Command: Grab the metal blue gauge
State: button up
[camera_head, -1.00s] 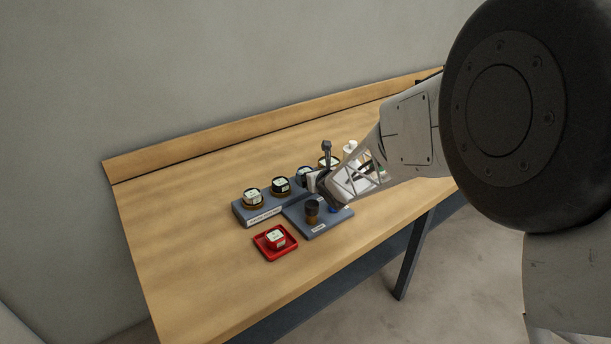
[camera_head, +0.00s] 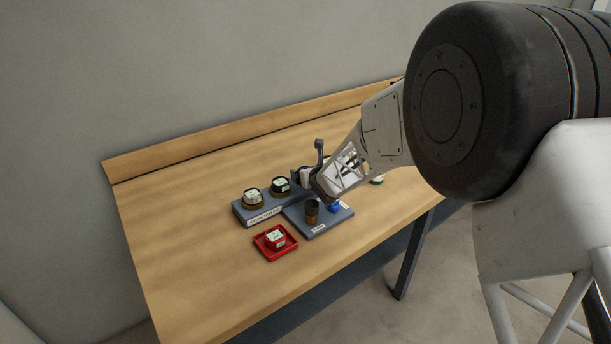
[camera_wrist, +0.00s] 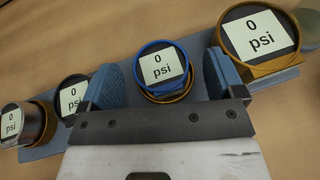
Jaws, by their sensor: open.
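The metal blue gauge (camera_wrist: 163,66) shows in the wrist view with a blue rim, a "0 psi" face and a gold ring under it. It sits in the grey-blue rack (camera_wrist: 203,93). My gripper (camera_wrist: 163,75) is open, with one blue finger pad on each side of this gauge; I cannot tell whether the pads touch it. In the head view my gripper (camera_head: 310,182) is over the rack and hides the blue gauge.
In the wrist view a large gold-rimmed gauge (camera_wrist: 260,36) stands close right, and a black gauge (camera_wrist: 73,96) and a silver gauge (camera_wrist: 20,122) stand left. In the head view, a red tray (camera_head: 264,253) and a plate (camera_head: 318,230) with a dark cylinder (camera_head: 312,211) lie in front.

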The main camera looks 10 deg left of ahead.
jog(key=shift+w+a, duration=0.1)
jog(key=shift+w, duration=0.05)
dwell(0.5)
jog(key=c, duration=1.2)
jog(key=shift+r, duration=4.95)
